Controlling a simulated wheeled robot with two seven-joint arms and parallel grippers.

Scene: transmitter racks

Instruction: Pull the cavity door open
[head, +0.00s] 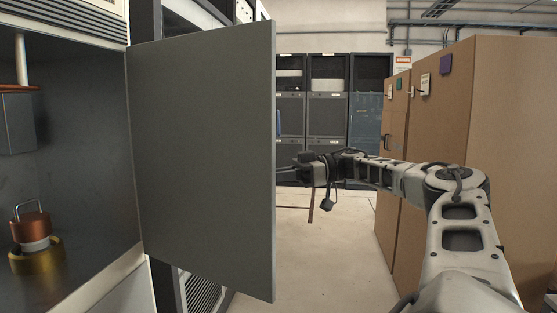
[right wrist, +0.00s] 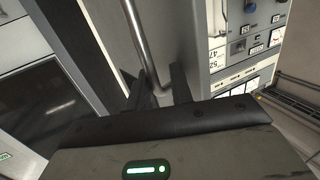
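The grey cavity door (head: 205,150) stands wide open in the head view, swung out from the left cabinet. The open cavity (head: 85,130) shows at the left. My right arm reaches in from the right to the door's far side, and the door's edge hides the fingertips in the head view. In the right wrist view, a metal bar handle (right wrist: 145,40) runs down between the two close-set dark fingers of my right gripper (right wrist: 161,80), which looks shut on it. My left gripper is not in view.
Inside the cavity stands a copper and brass part (head: 35,232) with a wire loop. Tall brown cabinets (head: 440,130) stand at the right, beside my right arm. Dark racks (head: 328,105) stand at the back. The floor (head: 310,265) between is clear.

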